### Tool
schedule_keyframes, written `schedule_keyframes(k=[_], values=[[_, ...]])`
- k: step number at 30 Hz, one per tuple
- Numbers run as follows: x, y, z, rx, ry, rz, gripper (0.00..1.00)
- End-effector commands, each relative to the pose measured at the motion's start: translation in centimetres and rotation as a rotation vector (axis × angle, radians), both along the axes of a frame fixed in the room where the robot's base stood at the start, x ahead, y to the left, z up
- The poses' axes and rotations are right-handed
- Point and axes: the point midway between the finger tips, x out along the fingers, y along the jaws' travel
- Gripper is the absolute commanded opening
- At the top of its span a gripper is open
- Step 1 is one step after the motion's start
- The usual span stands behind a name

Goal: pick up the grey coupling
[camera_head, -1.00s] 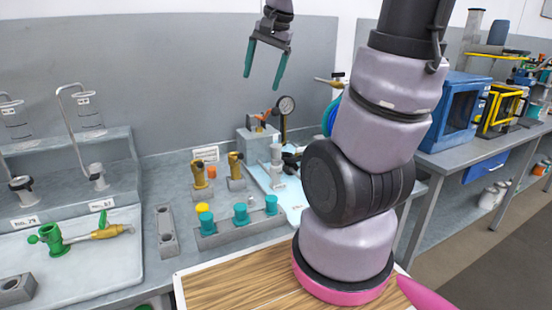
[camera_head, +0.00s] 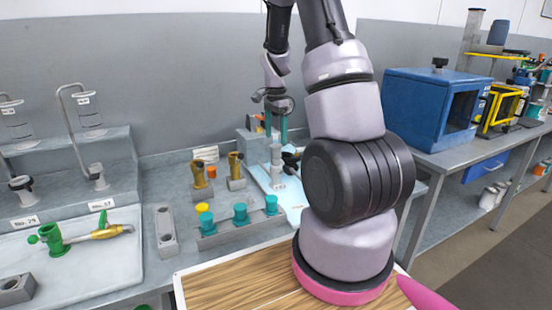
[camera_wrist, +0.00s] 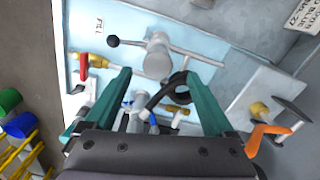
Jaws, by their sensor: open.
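A light grey cylindrical fitting (camera_head: 276,152), which looks like the grey coupling, stands on the pale blue panel at the back of the bench. What I take to be the same fitting is in the wrist view (camera_wrist: 158,57), just beyond the fingertips and near the line between them. I cannot be sure that it is the coupling. My gripper (camera_head: 276,136) points down over this area, its teal fingers partly in front of the fittings. In the wrist view my gripper (camera_wrist: 156,74) is open, and nothing is held between its fingers.
A black curved hose (camera_wrist: 165,90) and brass fittings lie close by. A black-knobbed lever (camera_wrist: 113,42) is beside the fitting. A grey rack (camera_head: 240,230) with teal and yellow plugs, brass valves (camera_head: 199,175) and a blue cabinet (camera_head: 430,110) surround the area.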

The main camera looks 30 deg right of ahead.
Motion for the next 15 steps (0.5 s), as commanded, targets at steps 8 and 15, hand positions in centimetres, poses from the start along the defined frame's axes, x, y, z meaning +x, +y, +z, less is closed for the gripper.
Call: schedule_keyframes(k=[8, 15], values=[[-0.3, 0.1, -2.6, 0.002, 0.002, 0.001, 0.89], [-0.4, 0.2, -5.8, 0.001, 0.0, 0.001, 0.89]])
